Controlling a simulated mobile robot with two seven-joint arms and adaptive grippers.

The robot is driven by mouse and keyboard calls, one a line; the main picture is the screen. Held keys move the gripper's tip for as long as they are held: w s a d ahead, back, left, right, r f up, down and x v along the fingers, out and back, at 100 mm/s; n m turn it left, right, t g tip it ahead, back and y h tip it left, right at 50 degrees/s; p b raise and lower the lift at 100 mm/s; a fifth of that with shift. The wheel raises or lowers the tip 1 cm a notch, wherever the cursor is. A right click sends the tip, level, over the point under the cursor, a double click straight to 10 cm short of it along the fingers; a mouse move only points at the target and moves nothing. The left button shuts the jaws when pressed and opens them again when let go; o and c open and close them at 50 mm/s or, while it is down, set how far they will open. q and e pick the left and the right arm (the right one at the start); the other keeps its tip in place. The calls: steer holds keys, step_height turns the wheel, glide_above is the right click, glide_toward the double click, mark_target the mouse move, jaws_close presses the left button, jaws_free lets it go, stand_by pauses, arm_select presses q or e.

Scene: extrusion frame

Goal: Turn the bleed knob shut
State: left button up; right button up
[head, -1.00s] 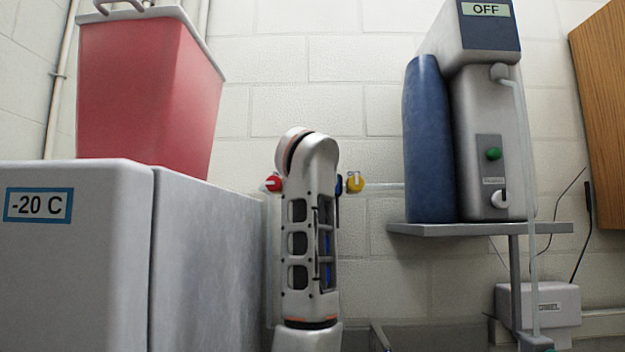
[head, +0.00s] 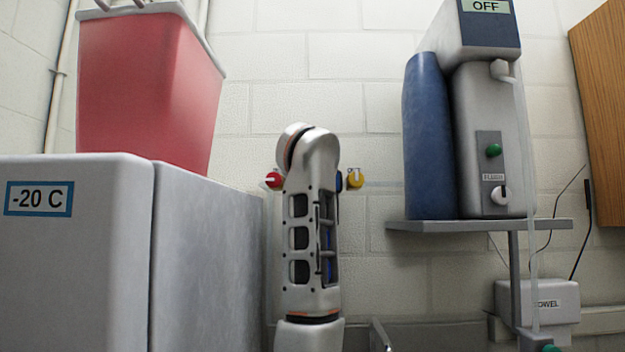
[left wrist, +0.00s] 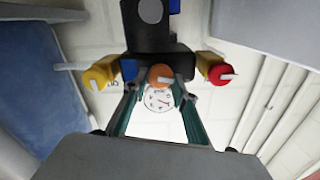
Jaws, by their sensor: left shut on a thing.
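My left gripper (left wrist: 160,82) has its two teal fingers closed on a round orange knob (left wrist: 160,75) on the underside of a dark block. No label on this knob is readable. A yellow knob (left wrist: 99,75) with a light pointer sits to its left, and a red knob (left wrist: 218,72) to its right. A round dial gauge (left wrist: 158,99) shows between the fingers. In the head view my left arm stands in front and hides the gripper and orange knob; the red knob (head: 273,180) and yellow knob (head: 355,178) show on either side. My right gripper is not in view.
A grey freezer (head: 80,250) with a red bin (head: 150,90) on it stands left. A shelf (head: 480,225) at right carries a blue cylinder (head: 430,140) and a grey unit (head: 490,130) reading OFF. A wall of white blocks is behind.

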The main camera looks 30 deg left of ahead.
arm_select(q)
steer(key=shift+m, duration=1)
steer(key=m+b, duration=0.1)
steer(key=m, duration=0.2)
steer(key=shift+m, duration=0.3)
steer(key=m, duration=0.4)
steer(key=shift+d+f, duration=0.1)
steer(key=m+b, duration=0.1)
steer(key=m, duration=0.3)
steer(key=shift+w, duration=0.1)
steer(key=shift+f+m, duration=0.1)
steer(key=shift+m, duration=0.5)
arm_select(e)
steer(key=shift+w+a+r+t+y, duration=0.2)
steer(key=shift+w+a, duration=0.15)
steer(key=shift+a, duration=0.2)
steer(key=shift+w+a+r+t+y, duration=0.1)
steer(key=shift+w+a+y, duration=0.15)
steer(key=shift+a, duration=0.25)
arm_select(q)
steer(key=shift+m, duration=0.3)
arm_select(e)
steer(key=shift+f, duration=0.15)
